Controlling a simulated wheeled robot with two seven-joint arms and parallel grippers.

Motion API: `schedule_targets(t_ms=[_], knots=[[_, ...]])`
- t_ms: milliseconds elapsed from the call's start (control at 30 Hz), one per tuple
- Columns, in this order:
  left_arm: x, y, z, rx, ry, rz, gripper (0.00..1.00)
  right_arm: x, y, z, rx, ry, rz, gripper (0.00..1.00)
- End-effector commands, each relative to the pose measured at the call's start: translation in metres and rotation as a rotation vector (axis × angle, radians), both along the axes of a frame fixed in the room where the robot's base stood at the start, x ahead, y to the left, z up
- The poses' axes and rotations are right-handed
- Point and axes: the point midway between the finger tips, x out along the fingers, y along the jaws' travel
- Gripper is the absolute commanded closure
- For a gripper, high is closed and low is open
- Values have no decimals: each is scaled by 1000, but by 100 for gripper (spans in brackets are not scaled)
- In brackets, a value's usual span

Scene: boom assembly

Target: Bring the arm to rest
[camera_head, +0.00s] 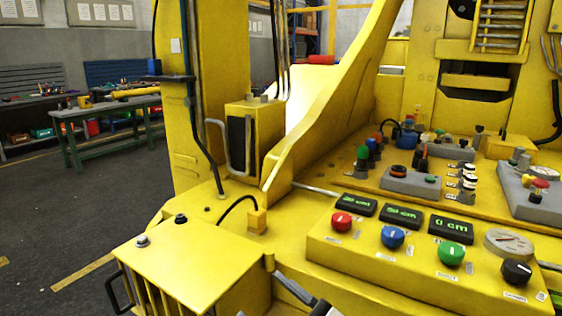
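A yellow machine fills the middle and right. Its sloped yellow arm (325,110) runs from lower left to upper right beside an upright yellow column (222,80). The control panel (330,250) carries a red knob (342,221), a blue knob (392,236), a green knob (452,254) and a black knob (516,272). Three displays show green figures in cm; the right display (451,229) reads 0 cm, the others are hard to read. Neither gripper is recognisable. A grey and black part at the bottom edge is too cut off to identify.
A yellow box (190,268) with a black handle stands at the front left. Grey control boxes (411,181) with buttons and levers sit behind the panel. A green workbench (105,112) stands far left. The dark floor at left is clear.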

Motion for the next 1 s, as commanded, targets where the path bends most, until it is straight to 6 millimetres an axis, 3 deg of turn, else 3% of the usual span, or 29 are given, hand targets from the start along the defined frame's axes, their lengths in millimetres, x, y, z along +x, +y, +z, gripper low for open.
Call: schedule_targets(t_ms=[167,300,400,500,600,1000], knots=[[0,0,-1,0,2,0,64,-18,-79,-101,14,427,-406,34],[-1,0,-1,1,3,0,64,-65,-126,-175,-71,727,-584,34],[-1,0,-2,1,4,0,64,-102,-147,-210,-133,892,-644,34],[-1,0,-2,1,4,0,64,-130,-160,-231,-178,1000,-671,34],[-1,0,-2,2,4,-1,64,-145,-166,-241,-203,1056,-681,34],[-1,0,-2,1,3,-1,64,-149,-167,-244,-210,1071,-682,34]])
